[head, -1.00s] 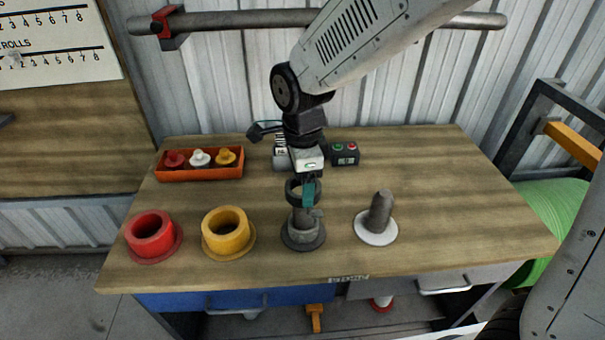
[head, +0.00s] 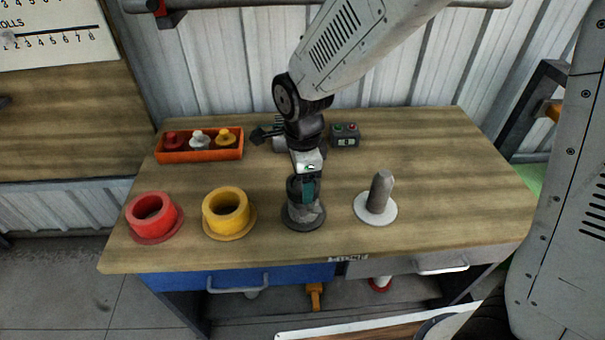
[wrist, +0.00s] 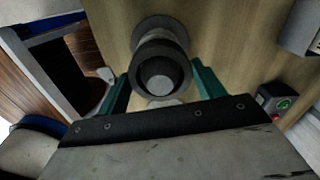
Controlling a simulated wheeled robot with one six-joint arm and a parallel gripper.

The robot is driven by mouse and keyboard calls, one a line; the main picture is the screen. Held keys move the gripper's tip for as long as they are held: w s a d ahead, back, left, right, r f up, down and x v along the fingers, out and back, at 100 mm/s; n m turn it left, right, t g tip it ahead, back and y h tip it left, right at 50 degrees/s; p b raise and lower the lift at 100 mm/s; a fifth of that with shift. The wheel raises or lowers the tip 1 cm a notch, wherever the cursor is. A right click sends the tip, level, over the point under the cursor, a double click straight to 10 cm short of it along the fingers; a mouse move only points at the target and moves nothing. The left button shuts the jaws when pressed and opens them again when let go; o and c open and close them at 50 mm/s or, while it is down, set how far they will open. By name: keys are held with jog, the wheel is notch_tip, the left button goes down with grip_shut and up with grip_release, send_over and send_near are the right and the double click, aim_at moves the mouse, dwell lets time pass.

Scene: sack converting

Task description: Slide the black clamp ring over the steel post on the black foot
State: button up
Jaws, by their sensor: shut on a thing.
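The black clamp ring (head: 293,188) is held between the teal fingers of my gripper (head: 307,188). The grey steel post (head: 302,213) stands upright on its round black foot (head: 290,223), directly below the ring. In the wrist view the ring (wrist: 160,53) sits between the two fingers (wrist: 160,86), with a pale round end showing inside its opening. The ring looks lined up with the post and at its upper part. My fingers hide part of both, so I cannot tell exactly how far down the ring is.
A grey post on a white foot (head: 376,210) stands close on the right. A yellow collar (head: 227,213) and a red collar (head: 152,216) stand on the left. An orange tray (head: 200,155) and a button box (head: 345,135) are behind. The table's right side is clear.

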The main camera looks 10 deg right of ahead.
jog(key=shift+f, duration=0.1)
jog(key=o, duration=1.4)
notch_tip(320, 180, up, 8)
jog(key=shift+f, duration=0.1)
